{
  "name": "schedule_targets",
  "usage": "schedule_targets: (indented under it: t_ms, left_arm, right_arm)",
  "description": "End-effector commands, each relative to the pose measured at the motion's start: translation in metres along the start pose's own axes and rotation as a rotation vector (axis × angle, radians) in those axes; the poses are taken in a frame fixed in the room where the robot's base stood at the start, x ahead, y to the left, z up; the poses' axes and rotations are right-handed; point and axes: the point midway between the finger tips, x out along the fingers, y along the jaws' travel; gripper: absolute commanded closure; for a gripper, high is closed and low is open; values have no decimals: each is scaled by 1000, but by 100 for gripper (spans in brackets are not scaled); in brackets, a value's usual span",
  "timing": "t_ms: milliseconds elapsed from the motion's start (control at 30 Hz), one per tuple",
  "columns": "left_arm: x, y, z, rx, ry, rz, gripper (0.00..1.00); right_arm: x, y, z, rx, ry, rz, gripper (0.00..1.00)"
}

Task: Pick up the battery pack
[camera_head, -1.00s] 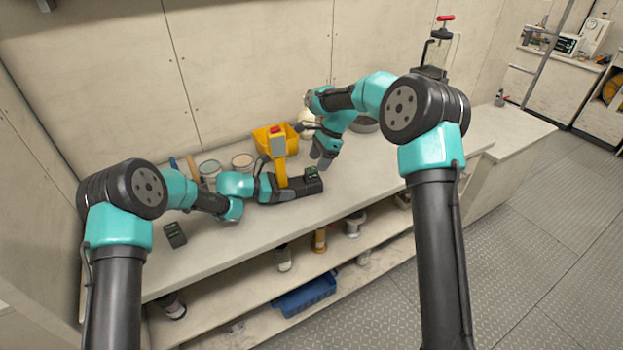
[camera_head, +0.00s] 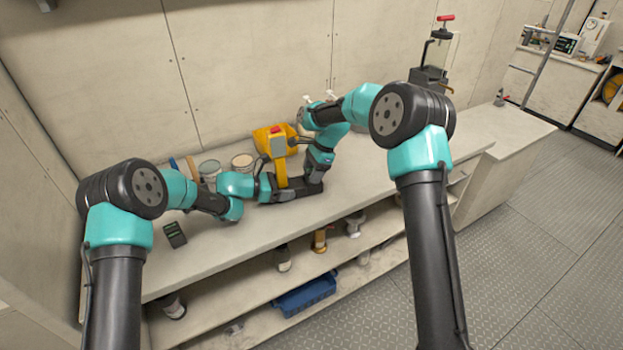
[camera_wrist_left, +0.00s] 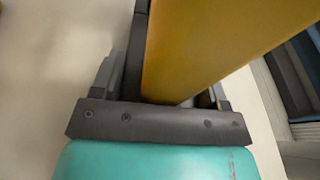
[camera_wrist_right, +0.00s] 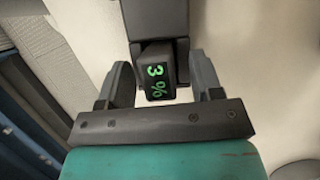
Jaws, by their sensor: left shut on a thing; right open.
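A battery pack (camera_wrist_right: 157,75) with a green "3 %" display shows in the right wrist view, on the dark foot of a yellow tool. My open right gripper (camera_wrist_right: 157,85) has its fingers on either side of this pack, with gaps visible. In the head view my right gripper (camera_head: 314,181) comes down over the foot and hides the pack. My left gripper (camera_head: 282,190) is shut on the yellow tool (camera_head: 280,165), whose body fills the left wrist view (camera_wrist_left: 210,45). A second dark battery pack (camera_head: 174,234) with a green display lies on the bench at the left.
The pale bench (camera_head: 250,230) is clear along its front. A blue bin (camera_head: 305,294) and several containers sit on the shelves below.

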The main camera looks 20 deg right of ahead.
Motion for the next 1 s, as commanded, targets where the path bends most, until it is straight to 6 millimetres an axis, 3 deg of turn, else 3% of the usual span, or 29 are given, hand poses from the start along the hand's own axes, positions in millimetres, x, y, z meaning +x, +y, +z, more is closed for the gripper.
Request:
schedule_targets:
  t_ms: [167, 733, 1000]
  left_arm:
    - [0, 0, 1, 1, -1, 1, 65]
    - [0, 0, 1, 1, -1, 1, 65]
    - [0, 0, 1, 1, -1, 1, 65]
  right_arm:
    - [0, 0, 0, 0, 0, 0, 42]
    - [0, 0, 0, 0, 0, 0, 97]
    - [-2, 0, 1, 0, 0, -1, 97]
